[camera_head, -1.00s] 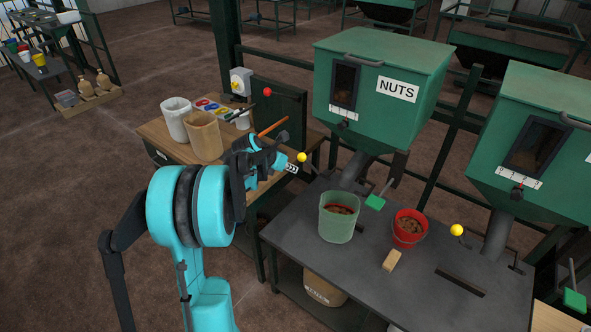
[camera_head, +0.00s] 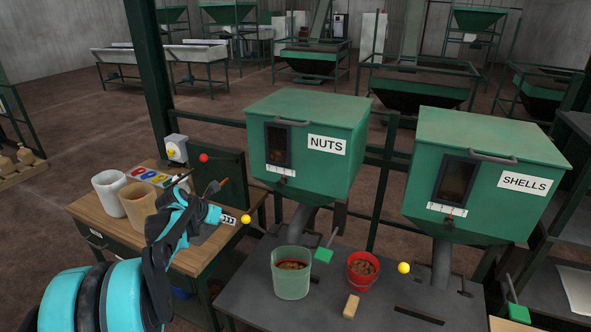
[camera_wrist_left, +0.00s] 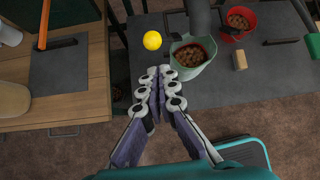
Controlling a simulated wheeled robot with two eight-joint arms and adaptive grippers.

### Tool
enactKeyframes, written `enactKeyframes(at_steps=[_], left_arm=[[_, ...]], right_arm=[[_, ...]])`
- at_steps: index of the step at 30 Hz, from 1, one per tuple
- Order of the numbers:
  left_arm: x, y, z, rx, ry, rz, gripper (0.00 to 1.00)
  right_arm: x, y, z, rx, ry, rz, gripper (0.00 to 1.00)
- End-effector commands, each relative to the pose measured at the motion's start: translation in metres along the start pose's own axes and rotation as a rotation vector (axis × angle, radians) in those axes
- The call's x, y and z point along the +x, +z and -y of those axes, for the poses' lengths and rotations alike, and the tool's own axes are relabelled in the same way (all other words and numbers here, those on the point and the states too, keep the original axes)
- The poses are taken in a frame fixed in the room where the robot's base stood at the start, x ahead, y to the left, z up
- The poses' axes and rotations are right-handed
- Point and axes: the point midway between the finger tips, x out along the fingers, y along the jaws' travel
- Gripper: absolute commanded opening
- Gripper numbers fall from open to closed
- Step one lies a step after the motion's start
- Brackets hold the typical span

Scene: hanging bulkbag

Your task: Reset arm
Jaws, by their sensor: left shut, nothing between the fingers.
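My left gripper (camera_head: 229,219) is shut and empty. In the head view it is at the end of the teal arm, in front of the wooden side table and left of the dark work table. In the left wrist view its fingertips (camera_wrist_left: 160,72) are together, with the yellow ball knob (camera_wrist_left: 152,41) just beyond and the green bucket (camera_wrist_left: 191,56) to the right. They appear apart from both. My right gripper does not show in either view.
The dark table (camera_head: 330,322) holds the green bucket (camera_head: 291,279), a red bucket (camera_head: 362,272) and a wood block (camera_head: 351,306). Nuts (camera_head: 308,150) and shells (camera_head: 487,170) hoppers stand behind. A wooden side table (camera_head: 88,208) bears two containers.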

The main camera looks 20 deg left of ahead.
Motion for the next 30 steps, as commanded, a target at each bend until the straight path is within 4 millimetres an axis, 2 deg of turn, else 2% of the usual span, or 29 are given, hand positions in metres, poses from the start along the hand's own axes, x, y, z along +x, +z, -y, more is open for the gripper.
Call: enactKeyframes(at_steps=[2, 5, 8, 11, 12, 15, 17, 21, 24, 27, 30], left_arm=[[0.000, 0.000, 0.001, 0.006, 0.000, -0.001, 0.00], [-0.003, -0.003, 0.015, 0.090, -0.001, -0.010, 0.00], [-0.011, -0.012, 0.052, 0.324, -0.005, -0.034, 0.00], [-0.025, -0.033, 0.103, 0.695, -0.015, -0.067, 0.00], [-0.031, -0.045, 0.123, 0.866, -0.021, -0.081, 0.00], [-0.047, -0.078, 0.170, 1.299, -0.042, -0.112, 0.00], [-0.056, -0.101, 0.193, 1.558, -0.057, -0.127, 0.00], [-0.073, -0.161, 0.236, 2.159, -0.100, -0.154, 0.00], [-0.080, -0.200, 0.255, 2.541, -0.130, -0.166, 0.00], [-0.083, -0.231, 0.265, 2.841, -0.156, -0.175, 0.00], [-0.084, -0.250, 0.270, 3.037, -0.174, -0.180, 0.00]], right_arm=[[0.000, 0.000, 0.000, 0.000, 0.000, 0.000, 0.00], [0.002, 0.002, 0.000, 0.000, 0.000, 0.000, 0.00], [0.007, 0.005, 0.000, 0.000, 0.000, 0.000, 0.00], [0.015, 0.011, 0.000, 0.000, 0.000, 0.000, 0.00], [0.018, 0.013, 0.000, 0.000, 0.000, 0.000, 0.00], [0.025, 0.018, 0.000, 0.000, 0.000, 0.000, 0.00], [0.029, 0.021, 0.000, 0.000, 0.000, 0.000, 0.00], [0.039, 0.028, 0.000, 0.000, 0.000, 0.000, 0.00], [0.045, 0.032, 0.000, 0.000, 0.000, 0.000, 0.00], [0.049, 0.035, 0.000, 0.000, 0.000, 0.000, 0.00], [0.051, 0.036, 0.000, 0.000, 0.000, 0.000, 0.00]])
